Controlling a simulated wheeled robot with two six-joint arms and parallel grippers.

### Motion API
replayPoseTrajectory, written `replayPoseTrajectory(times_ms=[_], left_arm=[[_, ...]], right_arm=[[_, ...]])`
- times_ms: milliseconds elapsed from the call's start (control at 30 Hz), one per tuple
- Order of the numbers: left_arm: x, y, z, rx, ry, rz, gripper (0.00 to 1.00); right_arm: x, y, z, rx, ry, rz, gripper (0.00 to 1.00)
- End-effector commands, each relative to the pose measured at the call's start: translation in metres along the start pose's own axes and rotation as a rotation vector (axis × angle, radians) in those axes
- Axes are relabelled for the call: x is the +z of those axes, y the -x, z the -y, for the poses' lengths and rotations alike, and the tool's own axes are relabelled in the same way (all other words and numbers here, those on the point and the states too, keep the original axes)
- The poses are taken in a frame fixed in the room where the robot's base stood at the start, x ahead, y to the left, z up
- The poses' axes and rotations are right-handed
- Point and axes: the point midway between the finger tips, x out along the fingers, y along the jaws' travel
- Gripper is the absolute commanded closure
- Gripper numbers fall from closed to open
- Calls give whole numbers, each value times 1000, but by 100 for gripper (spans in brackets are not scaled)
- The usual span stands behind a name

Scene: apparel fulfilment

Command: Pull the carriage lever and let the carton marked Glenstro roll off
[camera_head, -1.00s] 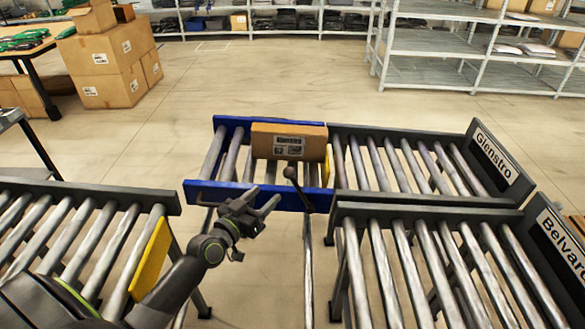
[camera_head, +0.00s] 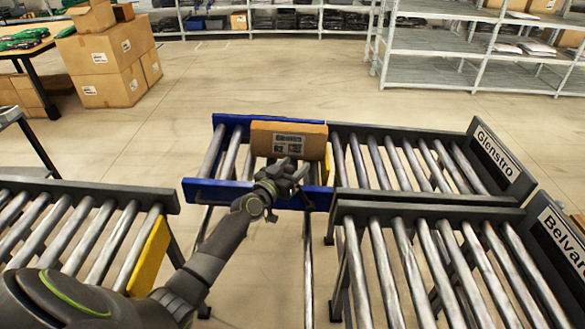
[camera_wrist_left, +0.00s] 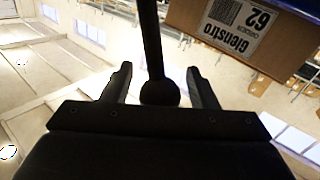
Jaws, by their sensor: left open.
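The brown carton (camera_head: 262,145) lies on the rollers of the blue-railed carriage (camera_head: 222,193) in the head view. Its white label reads Glenstro 62 in the left wrist view (camera_wrist_left: 235,28). The carriage lever, a dark rod with a round knob (camera_wrist_left: 160,92), stands between the fingers of my left gripper in the wrist view, with a gap on both sides. My left gripper (camera_head: 291,178) is open at the carriage's front rail and hides most of the lever in the head view. My right gripper is out of view.
The Glenstro roller lane (camera_head: 400,134) adjoins the carriage on the right, with a yellow plate (camera_head: 327,168) between them. The Belvar-marked lane (camera_head: 420,210) is nearer. Another roller conveyor (camera_head: 80,190) with a yellow end plate (camera_head: 150,256) is at left. Stacked cartons (camera_head: 100,70) stand far left.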

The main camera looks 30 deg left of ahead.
Motion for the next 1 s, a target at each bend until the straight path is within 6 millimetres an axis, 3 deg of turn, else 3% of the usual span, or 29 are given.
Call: replayPoseTrajectory(times_ms=[200,600,1000], left_arm=[[0,0,0,0,0,0,49],[0,0,0,0,0,0,100],[-4,-11,-1,-3,-32,20,100]], right_arm=[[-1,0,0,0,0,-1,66],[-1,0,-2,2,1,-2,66],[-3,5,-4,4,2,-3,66]])
